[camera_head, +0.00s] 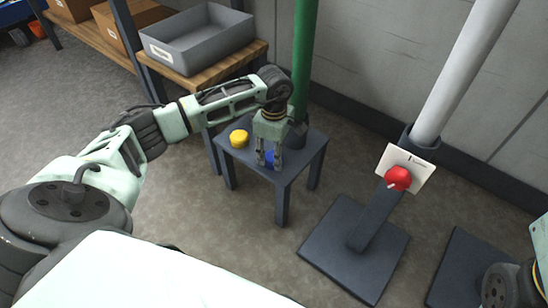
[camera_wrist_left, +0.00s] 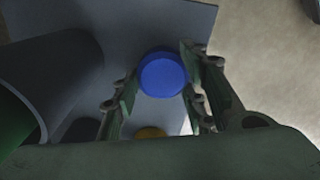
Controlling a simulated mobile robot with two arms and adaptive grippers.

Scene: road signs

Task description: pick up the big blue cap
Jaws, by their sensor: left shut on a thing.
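The big blue cap (camera_wrist_left: 162,74) is a round, flat-topped disc between the fingers of my left gripper (camera_wrist_left: 160,90) in the left wrist view. My left gripper is shut on it. In the head view the left gripper (camera_head: 269,162) points straight down over the small dark table (camera_head: 288,172). Its fingers partly hide the blue cap (camera_head: 270,157), which is at the tabletop; I cannot tell whether it is lifted clear. Part of my right arm shows at the lower right edge of the head view, but no right fingers are visible.
A yellow cap (camera_head: 239,137) is on the table, left of the gripper. A green post (camera_head: 304,60) in a dark socket stands behind it. A shelf with a grey bin (camera_head: 198,42) is at the back left. A stand with a red knob (camera_head: 398,178) is to the right.

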